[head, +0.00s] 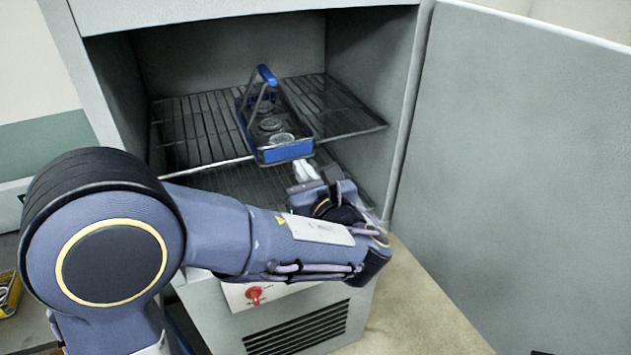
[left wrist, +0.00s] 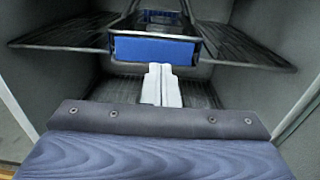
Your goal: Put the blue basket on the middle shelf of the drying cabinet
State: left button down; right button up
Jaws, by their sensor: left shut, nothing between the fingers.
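The blue basket (head: 286,152) has a blue-gripped handle standing up and holds several round clear pieces. It rests on a wire shelf inside the open drying cabinet (head: 407,100); its blue front end also shows in the left wrist view (left wrist: 152,48). The wire shelf (head: 195,130) carries the basket near its middle, with the basket's front end at the shelf's front edge. My left gripper (head: 305,171) is shut and empty, just in front of and below the basket's front end. The white fingertips also show in the left wrist view (left wrist: 161,82), apparently clear of the basket. My right gripper is out of view.
A lower wire shelf (head: 240,183) lies below the basket's shelf. The cabinet door (head: 520,170) stands wide open on the right. A red knob (head: 254,293) and a vent (head: 297,332) are on the cabinet's lower front. The shelf is free on both sides of the basket.

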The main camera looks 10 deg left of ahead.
aim_at(294, 156)
pick_arm(q)
jog(key=shift+x, duration=1.05)
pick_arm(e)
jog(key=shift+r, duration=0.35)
pick_arm(q)
jog(key=shift+x, duration=1.8)
jog(key=shift+s, duration=0.1)
jog(key=shift+d, duration=0.15)
